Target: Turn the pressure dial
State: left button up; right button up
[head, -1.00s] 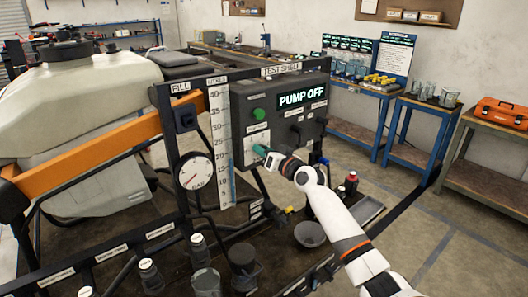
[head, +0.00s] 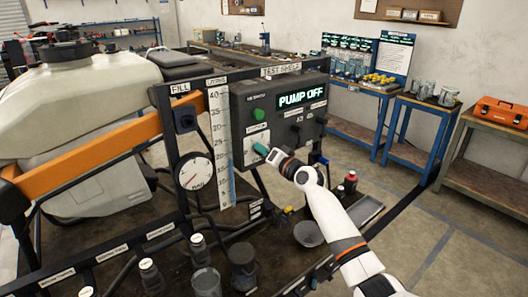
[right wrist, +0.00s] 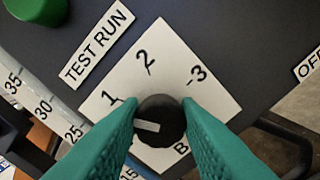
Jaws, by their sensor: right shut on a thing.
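The pressure dial (right wrist: 160,122) is a round black knob with a white pointer mark on a white plate marked 1, 2, 3. In the right wrist view its pointer mark lies toward the left, below the 1. My right gripper (right wrist: 160,118) is shut on the dial, with one green fingertip on each side of it. In the head view the right gripper (head: 265,151) is at the front of the dark control panel (head: 245,92), and its fingers mostly hide the dial. My left gripper is not in view.
A green button (head: 258,114) and a lit PUMP OFF display (head: 302,97) are above the dial. A round gauge (head: 195,171) is on the frame at left. Dark levers (head: 297,130) are right of the dial. A grey bowl (head: 308,234) stands below the arm.

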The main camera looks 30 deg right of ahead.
jog(key=o, duration=1)
jog(key=shift+s+d+b, duration=0.15)
jog(key=shift+s+b, duration=0.15)
jog(key=shift+s, duration=1.7)
jog(key=shift+s+d+b, duration=0.2)
jog(key=shift+s+b, duration=0.1)
jog(key=shift+s, duration=1.7)
jog(key=shift+s+d+b, duration=0.15)
jog(key=shift+s+b, duration=0.15)
jog(key=shift+s, duration=1.7)
